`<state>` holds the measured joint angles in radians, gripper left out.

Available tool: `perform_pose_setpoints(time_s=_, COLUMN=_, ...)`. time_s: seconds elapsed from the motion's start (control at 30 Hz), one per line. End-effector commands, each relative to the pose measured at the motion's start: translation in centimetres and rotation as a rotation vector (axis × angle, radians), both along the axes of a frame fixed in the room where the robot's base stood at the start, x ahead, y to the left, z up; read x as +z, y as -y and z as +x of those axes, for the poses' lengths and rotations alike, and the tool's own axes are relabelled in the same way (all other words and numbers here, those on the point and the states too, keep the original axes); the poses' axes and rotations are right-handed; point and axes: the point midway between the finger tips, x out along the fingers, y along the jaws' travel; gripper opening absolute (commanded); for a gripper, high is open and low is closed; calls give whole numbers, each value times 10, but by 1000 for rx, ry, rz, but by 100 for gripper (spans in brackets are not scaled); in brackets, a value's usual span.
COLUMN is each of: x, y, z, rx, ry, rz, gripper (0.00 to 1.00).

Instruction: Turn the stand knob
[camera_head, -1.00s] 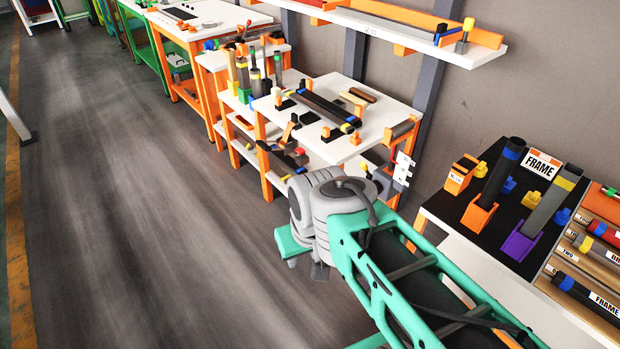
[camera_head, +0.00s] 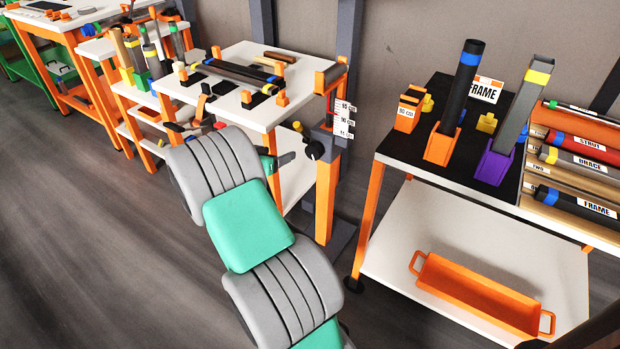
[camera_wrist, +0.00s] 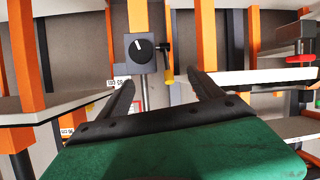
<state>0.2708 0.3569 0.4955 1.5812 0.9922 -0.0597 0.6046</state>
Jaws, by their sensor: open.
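The stand knob (camera_wrist: 141,46) is a round dark dial with a white pointer line, on a grey block in the upper middle of the wrist view. In the head view the dark knob (camera_head: 314,150) sits on the stand's grey block, below the white height scale (camera_head: 345,119). My gripper (camera_wrist: 164,88) is open in the wrist view, its two dark fingers spread apart with nothing between them. The knob lies ahead of the fingertips and apart from them. In the head view my arm hides most of the gripper.
A black lever (camera_wrist: 166,55) is right of the knob. The white table (camera_head: 225,100) carries dark tubes in orange holders. At right, a rack holds a black board (camera_head: 425,157) with upright tubes, and an orange tray (camera_head: 480,293) on its lower shelf.

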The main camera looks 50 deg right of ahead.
Motion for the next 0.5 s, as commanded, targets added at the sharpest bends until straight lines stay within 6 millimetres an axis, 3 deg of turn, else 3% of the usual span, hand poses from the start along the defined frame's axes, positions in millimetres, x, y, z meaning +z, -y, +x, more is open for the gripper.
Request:
perform_pose_setpoints(time_s=0.03, x=-51, y=27, z=-9, rx=-44, ry=6, rz=-100, gripper=76)
perform_pose_setpoints(time_s=0.13, x=-76, y=56, z=-21, rx=-79, ry=29, rz=-269, gripper=76)
perform_pose_setpoints(time_s=0.37, x=-81, y=79, z=-28, rx=-82, ry=40, rz=-389, gripper=76)
perform_pose_setpoints(time_s=0.5, x=-81, y=105, z=-27, rx=-84, ry=39, rz=-387, gripper=76)
